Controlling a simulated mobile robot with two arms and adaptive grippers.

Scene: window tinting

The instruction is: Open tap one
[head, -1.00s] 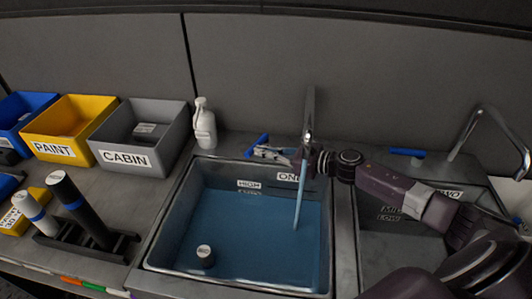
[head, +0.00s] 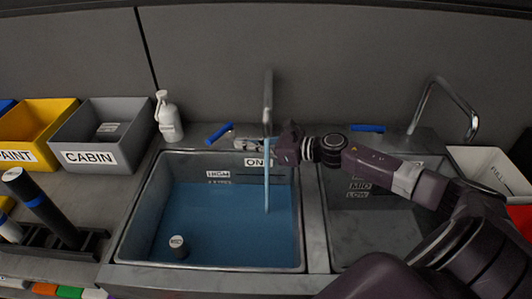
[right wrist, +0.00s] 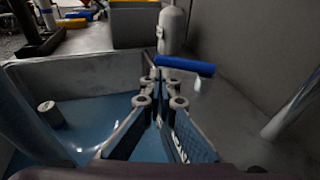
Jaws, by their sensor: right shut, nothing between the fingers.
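Tap one's curved grey spout (head: 268,95) stands behind the left sink, above the label ONE (head: 257,162). A thin stream of water (head: 267,190) runs from it into the sink. Its blue handle (head: 219,133) lies left of the spout and also shows in the right wrist view (right wrist: 185,65). My right gripper (head: 236,141) reaches in from the right, behind the stream. Its fingers (right wrist: 157,82) are shut and empty, with the tips close to the handle; I cannot tell whether they touch it. My left gripper is not in view.
A second tap (head: 440,88) with a blue handle (head: 367,128) stands at the right sink. Grey and yellow bins are at the left.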

